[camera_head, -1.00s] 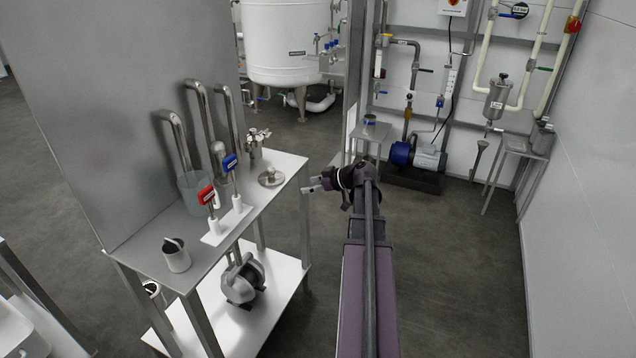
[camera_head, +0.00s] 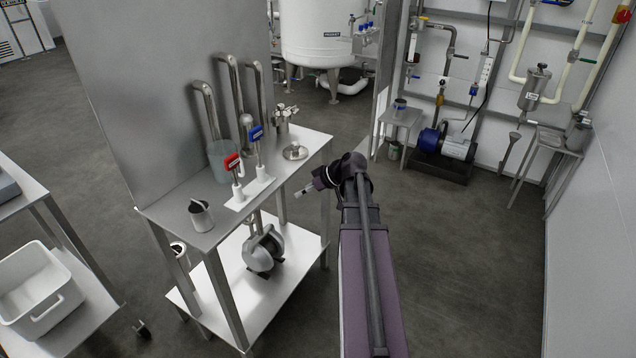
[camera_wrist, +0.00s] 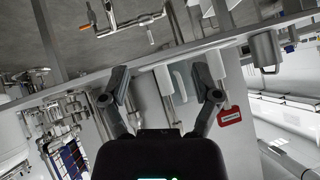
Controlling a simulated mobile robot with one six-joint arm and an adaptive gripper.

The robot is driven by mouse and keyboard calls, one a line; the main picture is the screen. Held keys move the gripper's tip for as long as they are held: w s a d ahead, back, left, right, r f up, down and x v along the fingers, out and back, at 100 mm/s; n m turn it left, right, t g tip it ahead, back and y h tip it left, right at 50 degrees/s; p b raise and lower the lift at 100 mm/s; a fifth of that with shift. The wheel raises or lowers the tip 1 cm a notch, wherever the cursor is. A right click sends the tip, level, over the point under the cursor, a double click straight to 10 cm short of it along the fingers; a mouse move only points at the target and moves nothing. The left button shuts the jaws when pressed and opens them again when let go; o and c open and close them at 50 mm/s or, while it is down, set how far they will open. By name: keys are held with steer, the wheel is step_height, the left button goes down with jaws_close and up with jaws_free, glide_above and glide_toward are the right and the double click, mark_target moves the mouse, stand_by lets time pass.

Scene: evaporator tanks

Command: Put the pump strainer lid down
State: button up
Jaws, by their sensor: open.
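A round silver lid with a small knob (camera_head: 295,152), which looks like the pump strainer lid, lies flat near the right edge of the steel table's top (camera_head: 232,213). My gripper (camera_head: 298,193) is just off that edge, below the lid in the head view and apart from it. In the wrist view my gripper (camera_wrist: 164,82) has its two fingers spread with nothing held between them. I cannot make out the lid in the wrist view.
A white bin (camera_head: 40,290) is at left. A blue motor pump (camera_head: 443,143) is at the back. The floor right of my arm is clear.

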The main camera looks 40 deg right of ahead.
steer(key=s+a+f+m+g+h, duration=0.1)
steer(key=s+a+f+g+h, duration=0.1)
steer(key=a, duration=0.7)
steer(key=s+a+f+m+g+h, duration=0.1)
steer(key=s+a+f+g+h, duration=0.1)
steer(key=a, duration=0.8)
steer(key=s+a+f+m+g+h, duration=0.1)
steer(key=s+a+f+g+h, duration=0.1)
steer(key=s+a, duration=0.4)
steer(key=shift+a+f+m+g, duration=0.35)
steer(key=shift+a+g, duration=0.55)
steer(key=shift+a, duration=0.9)
steer(key=c, duration=0.3)
steer(key=shift+d, duration=0.1)
